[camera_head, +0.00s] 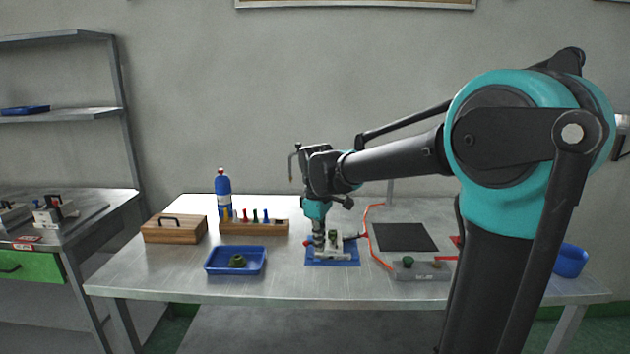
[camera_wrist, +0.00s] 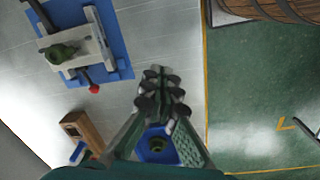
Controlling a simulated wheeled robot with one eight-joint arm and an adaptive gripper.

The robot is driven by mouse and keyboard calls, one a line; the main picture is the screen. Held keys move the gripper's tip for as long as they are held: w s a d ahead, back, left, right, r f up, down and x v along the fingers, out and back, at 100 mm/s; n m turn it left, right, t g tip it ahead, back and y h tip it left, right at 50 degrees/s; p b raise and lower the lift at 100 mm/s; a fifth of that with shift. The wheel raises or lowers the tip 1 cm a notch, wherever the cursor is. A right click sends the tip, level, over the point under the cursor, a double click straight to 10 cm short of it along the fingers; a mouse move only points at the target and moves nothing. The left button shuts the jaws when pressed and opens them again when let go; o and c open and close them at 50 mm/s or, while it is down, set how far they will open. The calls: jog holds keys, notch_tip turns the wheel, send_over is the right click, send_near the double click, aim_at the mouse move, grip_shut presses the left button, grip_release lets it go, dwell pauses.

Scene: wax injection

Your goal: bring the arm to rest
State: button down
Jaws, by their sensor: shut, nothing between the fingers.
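My arm (camera_head: 400,160) reaches from the right across the table, bent at its big teal joint. My gripper (camera_head: 319,243) points down at the blue-based fixture (camera_head: 345,261) in the head view, and hides part of it. In the wrist view my gripper (camera_wrist: 160,82) has its fingers together with nothing between them. There the fixture (camera_wrist: 112,45) lies up and left of the fingertips, apart from them in the picture. It carries a grey clamp with a dark green piece and a red-tipped handle. The exact height of the fingertips above the table cannot be told.
A blue tray (camera_head: 208,267) with a green part stands left of the fixture. Behind are a wooden box (camera_head: 174,230), a peg rack (camera_head: 254,228) and a blue bottle (camera_head: 223,194). Right are a black mat (camera_head: 404,237), a button box (camera_head: 421,271) and a blue bowl (camera_head: 570,261).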

jog(key=s+d+f+m, duration=0.2)
jog(key=d+f, duration=0.1)
jog(key=d, duration=0.1)
jog(key=s+d+f+m+t, duration=0.1)
jog(key=s+d+f+m, duration=0.2)
jog(key=d, duration=0.1)
jog(key=s+d+f+m, duration=0.2)
jog(key=s+d+f, duration=0.1)
jog(key=d, duration=0.1)
jog(key=shift+s+d+t+y, duration=0.15)
jog(key=shift+s+t+y, duration=0.1)
jog(key=shift+t+y, duration=0.05)
jog(key=s+d+f+m+t, duration=0.1)
jog(key=s+d+f+m, duration=0.4)
jog(key=s+f+m, duration=0.1)
jog(key=s+f, duration=0.1)
jog(key=s, duration=0.1)
jog(key=shift+s+d+t, duration=0.3)
